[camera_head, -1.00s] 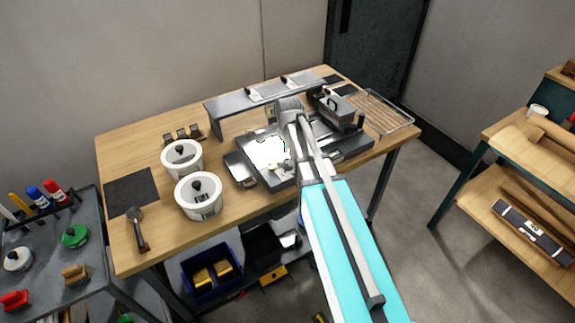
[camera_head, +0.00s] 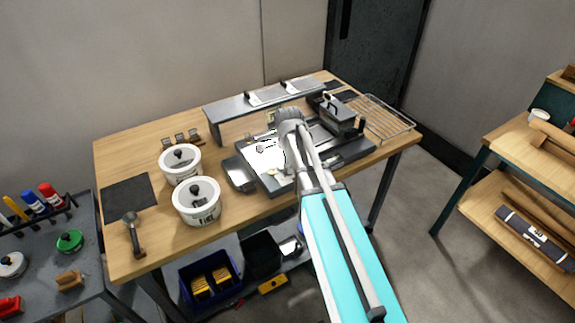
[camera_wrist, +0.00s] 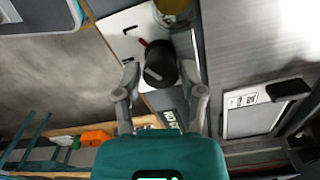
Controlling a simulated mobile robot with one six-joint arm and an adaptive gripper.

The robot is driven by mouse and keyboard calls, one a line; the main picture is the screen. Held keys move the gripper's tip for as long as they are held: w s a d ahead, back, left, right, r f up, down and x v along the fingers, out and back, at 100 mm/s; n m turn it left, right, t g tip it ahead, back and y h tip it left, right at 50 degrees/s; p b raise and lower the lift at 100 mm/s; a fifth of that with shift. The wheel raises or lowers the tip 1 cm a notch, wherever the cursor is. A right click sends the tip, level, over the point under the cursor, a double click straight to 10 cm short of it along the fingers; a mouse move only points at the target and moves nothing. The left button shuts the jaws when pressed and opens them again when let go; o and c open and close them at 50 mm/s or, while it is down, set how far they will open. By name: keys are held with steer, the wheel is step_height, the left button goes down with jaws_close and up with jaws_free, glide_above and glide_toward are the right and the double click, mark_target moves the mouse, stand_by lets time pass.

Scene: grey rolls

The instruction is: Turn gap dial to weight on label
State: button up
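The gap dial (camera_wrist: 160,68) is a black knob in the wrist view, with a red pointer beside it, on a pale plate. My gripper (camera_wrist: 160,72) has its two grey fingers spread on either side of the dial. I see a gap at the left finger; contact at the right finger is unclear. In the head view my arm reaches over the dark machine (camera_head: 345,150) on the table and hides the dial. A label with a printed code (camera_wrist: 248,100) shows on a plate at the right of the wrist view; its text is too small to read.
Two white lidded pots (camera_head: 196,203) stand on the left of the wooden table (camera_head: 140,245). A grey raised shelf (camera_head: 230,104) with small trays runs along the back. A wire rack (camera_head: 383,118) lies at the right. A scoop (camera_head: 134,235) lies near the left edge.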

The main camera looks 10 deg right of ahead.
steer(key=c, duration=0.4)
steer(key=shift+a, duration=0.25)
jaws_close()
steer(key=shift+d, duration=0.15)
